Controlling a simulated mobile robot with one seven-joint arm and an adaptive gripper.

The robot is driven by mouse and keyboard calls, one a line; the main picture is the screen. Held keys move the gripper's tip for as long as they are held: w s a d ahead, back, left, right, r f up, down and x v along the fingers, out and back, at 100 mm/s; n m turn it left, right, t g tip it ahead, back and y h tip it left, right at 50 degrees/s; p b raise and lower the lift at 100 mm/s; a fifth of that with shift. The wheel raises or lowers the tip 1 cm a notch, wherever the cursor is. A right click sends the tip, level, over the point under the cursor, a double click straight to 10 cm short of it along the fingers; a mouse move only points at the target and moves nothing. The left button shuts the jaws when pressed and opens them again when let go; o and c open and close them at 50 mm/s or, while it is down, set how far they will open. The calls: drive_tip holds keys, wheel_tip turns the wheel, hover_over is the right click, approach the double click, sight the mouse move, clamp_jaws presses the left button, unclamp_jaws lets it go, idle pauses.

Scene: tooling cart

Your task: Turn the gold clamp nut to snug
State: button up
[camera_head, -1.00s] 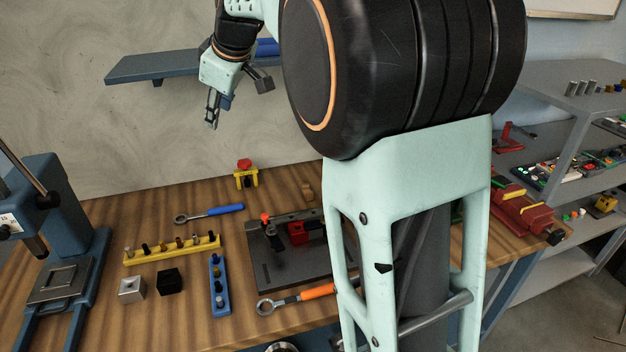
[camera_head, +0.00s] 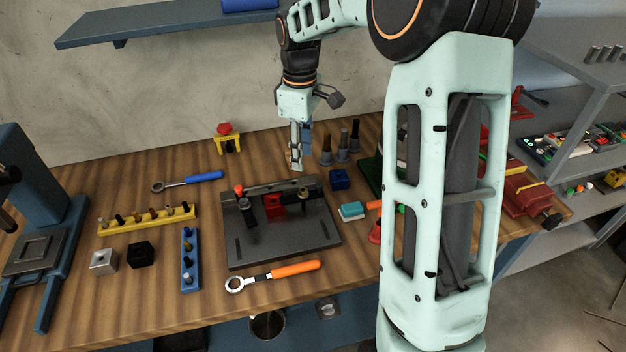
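I cannot pick out a gold clamp nut for certain at this size. A dark fixture plate (camera_head: 285,246) lies on the bench, with a red block (camera_head: 273,207) and a black post with an orange-red top (camera_head: 249,212) on it. A small yellow stand with a red knob (camera_head: 225,129) is on the bench behind and to the left. My gripper (camera_head: 297,165) points down at the back edge of the fixture, seemingly above it. Its fingers look close together, but whether they are open or shut is unclear. I see nothing clearly held.
An orange-handled ring wrench (camera_head: 296,269) lies in front of the fixture and a blue-handled one (camera_head: 204,177) behind left. A yellow peg rail (camera_head: 150,221) and blue peg rail (camera_head: 190,265) stand left. Dark tapered holders (camera_head: 341,147) stand right of my gripper. My arm hides part of the right side.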

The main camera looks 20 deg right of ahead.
sight(303, 190)
wheel_tip(303, 190, down, 11)
drive_tip(key=shift+r+p, duration=0.1)
drive_tip(key=shift+p, duration=0.3)
clamp_jaws()
